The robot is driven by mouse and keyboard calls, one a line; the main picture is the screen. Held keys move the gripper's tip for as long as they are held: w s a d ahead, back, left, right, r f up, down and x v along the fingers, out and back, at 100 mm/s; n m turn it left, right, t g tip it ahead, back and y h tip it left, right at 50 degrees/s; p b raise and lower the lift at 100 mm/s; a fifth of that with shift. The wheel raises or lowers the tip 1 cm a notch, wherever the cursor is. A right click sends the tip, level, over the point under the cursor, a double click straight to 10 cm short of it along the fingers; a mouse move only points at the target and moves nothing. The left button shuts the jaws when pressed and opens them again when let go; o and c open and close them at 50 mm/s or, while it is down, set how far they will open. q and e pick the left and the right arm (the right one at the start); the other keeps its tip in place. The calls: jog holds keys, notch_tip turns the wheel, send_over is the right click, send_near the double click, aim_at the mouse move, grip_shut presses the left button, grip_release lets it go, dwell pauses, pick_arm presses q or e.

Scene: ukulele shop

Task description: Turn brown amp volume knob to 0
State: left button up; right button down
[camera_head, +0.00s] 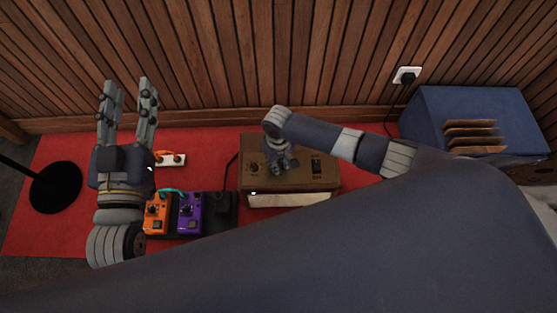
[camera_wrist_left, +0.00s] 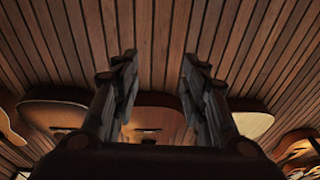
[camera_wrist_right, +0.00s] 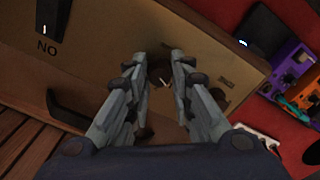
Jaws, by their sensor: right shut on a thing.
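The brown amp (camera_head: 290,184) stands on the red mat, its control panel facing up. My right gripper (camera_head: 283,166) reaches down onto the middle of this panel. In the right wrist view its fingers are closed around a small knob (camera_wrist_right: 160,76) with a pale pointer line. The fingers partly hide the knob and I cannot read its scale. A dark control (camera_head: 254,168) shows at the panel's left. A black switch (camera_head: 317,167) sits to the right of the gripper. My left gripper (camera_head: 128,98) is open and empty, raised over the mat, away from the amp.
An orange pedal (camera_head: 156,214) and a purple pedal (camera_head: 190,213) stand left of the amp. A white power strip (camera_head: 171,160) lies near the wall. A blue box (camera_head: 465,112) stands at the right. A black round stand base (camera_head: 55,187) is at the left.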

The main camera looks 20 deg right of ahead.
aim_at(279, 165)
jog(key=shift+r+n+p, duration=0.1)
jog(key=shift+n+p, duration=0.85)
jog(key=shift+n, duration=0.15)
jog(key=n+p, duration=0.2)
jog(key=n, duration=0.2)
pick_arm(q)
jog(key=s+a+f+g+y, duration=0.1)
jog(key=s+a+f+g, duration=0.1)
jog(key=s+f+g, duration=0.3)
jog(key=s+a+f+g+y, duration=0.2)
jog(key=s+f+g, duration=0.3)
jog(key=f, duration=0.8)
jog(key=shift+a+n+g+y, duration=0.3)
jog(key=shift+a+g, duration=0.3)
jog(key=shift+g, duration=0.2)
pick_arm(e)
jog(key=shift+n, duration=0.3)
pick_arm(q)
jog(key=shift+s, duration=0.1)
pick_arm(e)
jog(key=c, duration=1.4)
grip_release()
jog(key=shift+o, duration=0.2)
notch_tip(279, 165, up, 12)
